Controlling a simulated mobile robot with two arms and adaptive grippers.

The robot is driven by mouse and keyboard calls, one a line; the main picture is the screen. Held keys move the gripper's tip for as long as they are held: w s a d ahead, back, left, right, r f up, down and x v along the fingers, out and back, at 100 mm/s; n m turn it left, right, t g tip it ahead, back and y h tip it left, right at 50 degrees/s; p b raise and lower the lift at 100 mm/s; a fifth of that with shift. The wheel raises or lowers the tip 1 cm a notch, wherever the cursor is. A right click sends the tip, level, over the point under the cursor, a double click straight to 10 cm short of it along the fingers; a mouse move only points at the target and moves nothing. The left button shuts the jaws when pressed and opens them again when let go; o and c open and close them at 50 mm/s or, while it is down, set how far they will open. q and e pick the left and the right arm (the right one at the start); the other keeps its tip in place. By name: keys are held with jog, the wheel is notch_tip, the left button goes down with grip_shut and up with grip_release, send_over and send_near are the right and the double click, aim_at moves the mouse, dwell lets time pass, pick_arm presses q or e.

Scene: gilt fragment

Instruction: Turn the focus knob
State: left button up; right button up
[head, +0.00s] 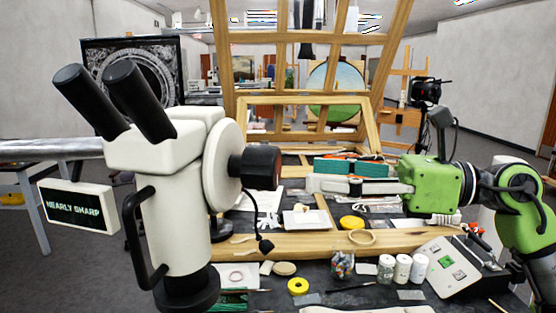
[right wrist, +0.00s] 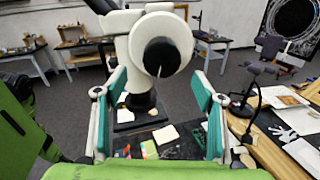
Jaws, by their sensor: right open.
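A white microscope (head: 172,220) with two black eyepieces stands in the left half of the head view. Its black focus knob (head: 262,167) sticks out to the right from a round white disc (head: 223,165). A small sign on the microscope (head: 75,205) reads "NEARLY SHARP". My right gripper (head: 315,176) is open and empty, to the right of the knob and apart from it, pointing at it. In the right wrist view the knob (right wrist: 161,57) appears ahead between the open teal-padded fingers (right wrist: 159,80). My left gripper is not in view.
A wooden easel frame (head: 310,100) stands behind the bench. On the bench are a white tray (head: 306,219), a yellow tape roll (head: 298,286), several small jars (head: 403,268) and a grey control box (head: 452,266). The space between gripper and knob looks clear.

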aim_at(278, 170)
jog(key=p+x, duration=0.2)
jog(key=x, duration=0.5)
jog(key=shift+w+a+r+p, duration=0.1)
jog(key=shift+w+a+p, duration=0.1)
jog(key=shift+p, duration=0.2)
jog(key=shift+w+a, duration=0.1)
jog(key=shift+a, duration=0.2)
jog(key=shift+c, duration=0.5)
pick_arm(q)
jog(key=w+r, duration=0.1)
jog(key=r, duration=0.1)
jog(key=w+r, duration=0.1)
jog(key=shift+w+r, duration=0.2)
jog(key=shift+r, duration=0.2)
pick_arm(e)
jog(key=c, duration=1)
